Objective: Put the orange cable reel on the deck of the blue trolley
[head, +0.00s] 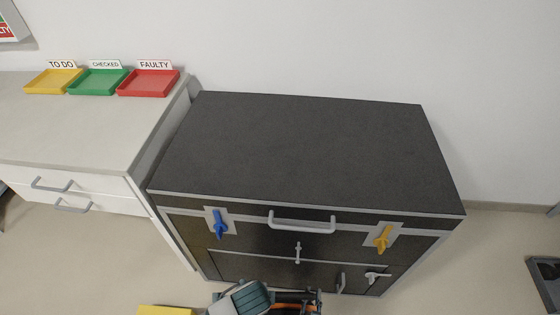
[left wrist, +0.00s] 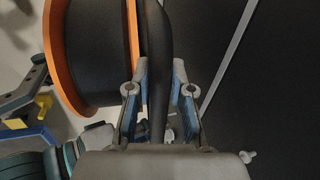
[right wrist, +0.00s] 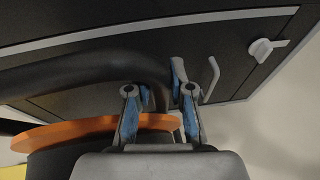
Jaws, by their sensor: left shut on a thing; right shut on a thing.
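The orange cable reel has orange flanges (left wrist: 62,55), a black drum (left wrist: 95,50) and a black tube frame. In the left wrist view my left gripper (left wrist: 160,82) is shut on the frame's upright tube beside the flange. In the right wrist view my right gripper (right wrist: 158,95) is shut on the bent frame tube, above an orange flange (right wrist: 95,130). In the head view a sliver of the orange reel (head: 290,306) shows at the bottom edge by my right gripper (head: 312,298); most is cut off. A blue bar (left wrist: 28,136) at lower left in the left wrist view may be trolley; its deck is not visible.
A dark cabinet (head: 300,150) with a bare top, handles, a blue latch (head: 219,224) and a yellow latch (head: 383,239) stands close ahead. Left is a counter (head: 80,130) with yellow, green and red trays. A yellow thing (head: 165,310) shows at bottom left; a dark object (head: 548,282) at right.

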